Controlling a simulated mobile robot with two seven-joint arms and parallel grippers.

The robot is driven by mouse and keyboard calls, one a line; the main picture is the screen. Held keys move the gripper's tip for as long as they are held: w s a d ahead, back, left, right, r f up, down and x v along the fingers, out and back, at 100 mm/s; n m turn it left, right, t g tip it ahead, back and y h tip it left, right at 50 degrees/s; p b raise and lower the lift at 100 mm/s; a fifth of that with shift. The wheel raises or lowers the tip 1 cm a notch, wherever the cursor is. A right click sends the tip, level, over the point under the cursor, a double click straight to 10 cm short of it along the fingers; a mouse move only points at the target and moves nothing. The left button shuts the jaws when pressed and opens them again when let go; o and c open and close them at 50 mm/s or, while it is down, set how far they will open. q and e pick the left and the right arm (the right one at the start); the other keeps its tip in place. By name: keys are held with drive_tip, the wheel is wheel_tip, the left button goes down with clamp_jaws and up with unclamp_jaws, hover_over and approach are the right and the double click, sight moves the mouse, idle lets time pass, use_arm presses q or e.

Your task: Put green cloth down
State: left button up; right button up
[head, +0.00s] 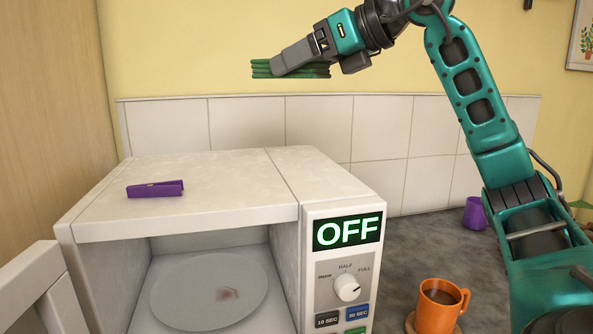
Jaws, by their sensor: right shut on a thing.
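The green cloth (261,69) is folded in layers and held level in the air, above the back of the microwave. My right gripper (285,64) is shut on the cloth, coming in from the upper right. The gripper's grey finger covers part of the cloth. My left gripper is not in the head view.
A white microwave (225,205) stands below, its door (30,290) open to the left, a plate (205,290) inside and its display reading OFF. A purple clip-like object (155,189) lies on its top, which is otherwise clear. An orange mug (438,305) and purple cup (475,214) stand right.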

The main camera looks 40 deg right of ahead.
wheel_tip(320, 180, down, 3)
drive_tip(key=shift+r, duration=0.2)
drive_tip(key=shift+f, duration=1.45)
drive_tip(key=b, duration=0.5)
hover_over(301, 183)
wheel_tip(301, 183, down, 7)
drive_tip(key=shift+w, duration=0.15)
wheel_tip(301, 183, down, 4)
drive_tip(key=shift+r+b, duration=0.25)
drive_tip(key=shift+b, duration=0.3)
drive_tip(key=shift+f, duration=0.35)
drive_tip(key=shift+f, duration=0.1)
